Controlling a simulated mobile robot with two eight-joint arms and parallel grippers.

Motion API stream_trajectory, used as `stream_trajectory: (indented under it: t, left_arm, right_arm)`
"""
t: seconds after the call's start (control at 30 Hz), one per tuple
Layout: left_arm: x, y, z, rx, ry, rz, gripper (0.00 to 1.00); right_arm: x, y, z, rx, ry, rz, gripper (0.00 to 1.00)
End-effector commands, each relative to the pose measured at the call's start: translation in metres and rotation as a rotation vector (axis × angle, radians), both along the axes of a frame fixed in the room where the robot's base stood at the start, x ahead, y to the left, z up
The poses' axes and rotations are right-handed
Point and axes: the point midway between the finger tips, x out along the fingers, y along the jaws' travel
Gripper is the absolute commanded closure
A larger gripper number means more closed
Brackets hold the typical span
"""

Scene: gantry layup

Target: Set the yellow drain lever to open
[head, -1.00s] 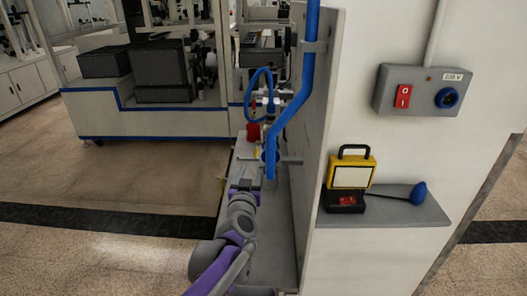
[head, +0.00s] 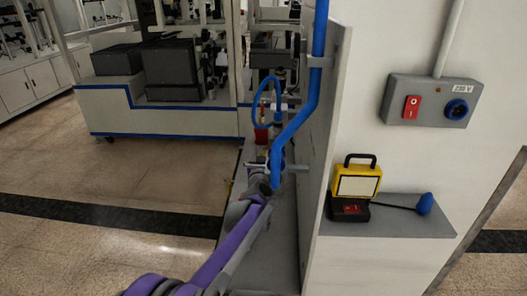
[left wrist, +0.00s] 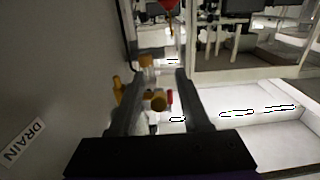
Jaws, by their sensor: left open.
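My left gripper (left wrist: 160,74) is open, with its two dark fingers spread in the left wrist view. A yellow-orange knob (left wrist: 158,102) shows between the fingers, apart from both as far as I can see. It seems to belong to the drain lever, but its setting is unclear. Another yellow-orange part (left wrist: 117,90) is beside the left finger. A white DRAIN label (left wrist: 25,143) is on the grey panel at the left. In the head view my left arm reaches in behind the blue pipe (head: 291,133), which hides the gripper's tips. My right gripper is not in view.
A grey upright panel (head: 325,150) stands right of my arm. A red-switch box (head: 430,101) is above. Open floor lies to the left.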

Motion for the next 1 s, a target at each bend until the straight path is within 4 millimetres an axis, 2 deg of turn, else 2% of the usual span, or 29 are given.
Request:
stream_trajectory:
  t: [0.33, 0.5, 0.6, 0.87, 1.0]
  left_arm:
    - [0.0032, 0.0002, -0.0006, 0.0, 0.0, 0.0, 0.55]
    - [0.0031, 0.0001, -0.0005, 0.0, 0.0, 0.0, 0.85]
    - [0.0031, 0.0002, -0.0004, 0.0, 0.0, 0.0, 1.0]
    - [0.0032, 0.0004, -0.0004, 0.0, -0.001, 0.0, 1.0]
    - [0.0048, 0.0012, 0.0003, 0.002, -0.031, 0.004, 1.0]
  right_arm:
    - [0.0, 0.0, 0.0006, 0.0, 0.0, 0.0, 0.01]
    - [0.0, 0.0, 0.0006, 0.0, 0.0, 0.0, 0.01]
    - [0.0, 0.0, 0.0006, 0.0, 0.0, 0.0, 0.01]
    - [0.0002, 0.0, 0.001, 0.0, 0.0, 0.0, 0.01]
    - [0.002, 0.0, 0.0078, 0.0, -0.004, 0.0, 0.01]
